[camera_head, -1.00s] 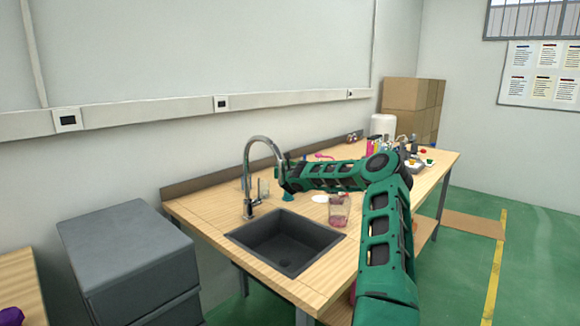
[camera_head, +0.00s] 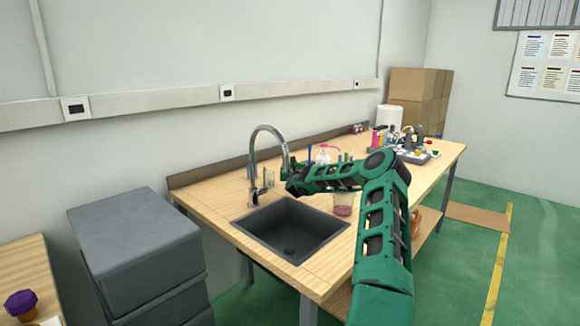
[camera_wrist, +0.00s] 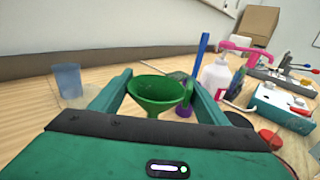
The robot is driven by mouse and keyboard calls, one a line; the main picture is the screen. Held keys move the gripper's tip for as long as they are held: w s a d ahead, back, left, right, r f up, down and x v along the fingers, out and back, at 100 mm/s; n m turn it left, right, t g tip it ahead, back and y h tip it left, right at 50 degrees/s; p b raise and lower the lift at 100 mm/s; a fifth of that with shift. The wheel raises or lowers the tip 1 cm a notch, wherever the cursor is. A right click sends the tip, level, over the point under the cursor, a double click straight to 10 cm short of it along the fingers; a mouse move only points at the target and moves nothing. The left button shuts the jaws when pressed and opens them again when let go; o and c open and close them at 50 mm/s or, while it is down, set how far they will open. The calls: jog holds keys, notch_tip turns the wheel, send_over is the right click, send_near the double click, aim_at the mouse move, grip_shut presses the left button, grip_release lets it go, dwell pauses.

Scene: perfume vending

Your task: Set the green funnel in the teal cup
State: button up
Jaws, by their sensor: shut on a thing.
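The green funnel (camera_wrist: 156,88) is between the two fingers of my gripper (camera_wrist: 160,95) in the wrist view, wide mouth up. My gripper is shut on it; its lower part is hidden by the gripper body. A bluish see-through cup (camera_wrist: 68,80) stands upright to the left of the gripper, apart from it. It looks like the teal cup, though its colour is faint. A similar small cup shows near the tap in the head view (camera_head: 270,179). My arm hides the funnel in the head view.
A sink (camera_head: 290,230) with a tall tap (camera_head: 254,165) lies in front. A clear cup with pink contents (camera_head: 343,205) stands beside the sink. A pump bottle (camera_wrist: 217,75), a blue stick (camera_wrist: 201,52) and a teal-and-white device (camera_wrist: 285,105) stand to the right.

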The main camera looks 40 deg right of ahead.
jog(key=shift+f, duration=1.65)
jog(key=o, duration=1.1)
jog(key=shift+a, duration=0.1)
jog(key=v, duration=1)
jog(key=shift+s+a+f, duration=0.15)
jog(key=shift+s+a, duration=0.05)
jog(key=shift+s, duration=0.1)
